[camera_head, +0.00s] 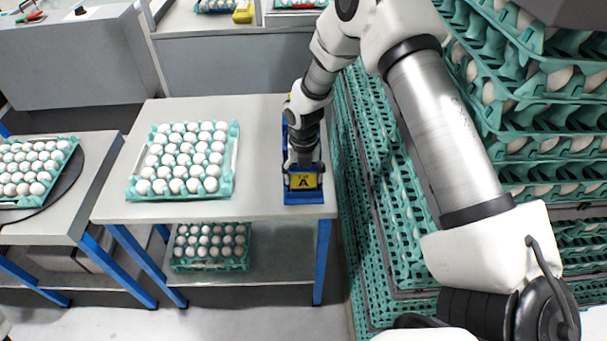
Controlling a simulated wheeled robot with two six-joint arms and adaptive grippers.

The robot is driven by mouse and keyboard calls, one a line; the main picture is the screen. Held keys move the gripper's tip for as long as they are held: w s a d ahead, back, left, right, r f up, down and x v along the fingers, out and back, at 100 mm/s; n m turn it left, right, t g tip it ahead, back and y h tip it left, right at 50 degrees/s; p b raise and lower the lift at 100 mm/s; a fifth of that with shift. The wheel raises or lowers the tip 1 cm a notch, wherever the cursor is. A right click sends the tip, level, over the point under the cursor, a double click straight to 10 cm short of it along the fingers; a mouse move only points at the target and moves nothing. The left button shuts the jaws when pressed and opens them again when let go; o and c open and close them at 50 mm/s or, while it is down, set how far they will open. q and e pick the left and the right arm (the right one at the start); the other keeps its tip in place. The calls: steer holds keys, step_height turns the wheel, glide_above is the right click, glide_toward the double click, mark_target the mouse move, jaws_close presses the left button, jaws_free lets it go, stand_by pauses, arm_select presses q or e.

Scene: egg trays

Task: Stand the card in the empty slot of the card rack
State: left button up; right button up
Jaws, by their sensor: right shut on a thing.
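The yellow card marked "A" (304,182) is upright at the front of the blue card rack (304,199), near the right edge of the middle table. My right gripper (303,168) is directly above and behind the card, pointing down, and is shut on it. The gripper and wrist hide much of the rack, so I cannot tell whether the card's lower edge is seated in a slot or just above it. The rack's other slots are mostly hidden. My left gripper is not in view.
A green tray of white eggs (131,191) sits on the table (262,150) left of the rack, with bare tabletop between. Another egg tray (212,265) is on the lower shelf. Tall stacks of green egg trays (375,190) stand close on the right.

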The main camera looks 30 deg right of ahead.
steer(key=o, duration=1.1)
steer(key=shift+c, duration=0.2)
step_height(320, 180, up, 12)
steer(key=s+a+f+m+g, duration=0.1)
steer(key=s+a+f+g, duration=0.15)
steer(key=s+f, duration=0.65)
steer(key=s+a+f+m+g, duration=0.1)
steer(key=s+a+f+g, duration=0.15)
steer(key=s+f, duration=0.7)
steer(key=s+a+f+m+t, duration=0.1)
steer(key=s+a+f+m, duration=0.15)
steer(key=s+m, duration=0.5)
steer(key=s+a+f+m, duration=0.2)
steer(key=s+f+m, duration=0.2)
steer(key=s+m, duration=0.35)
steer(key=w+m+t, duration=0.1)
steer(key=m, duration=0.3)
steer(key=w+m+t, duration=0.1)
steer(key=w+m, duration=0.1)
steer(key=m, duration=0.3)
steer(key=w+d+m+t, duration=0.1)
steer(key=w+m+t, duration=0.1)
steer(key=m, duration=0.2)
steer(key=shift+r, duration=0.3)
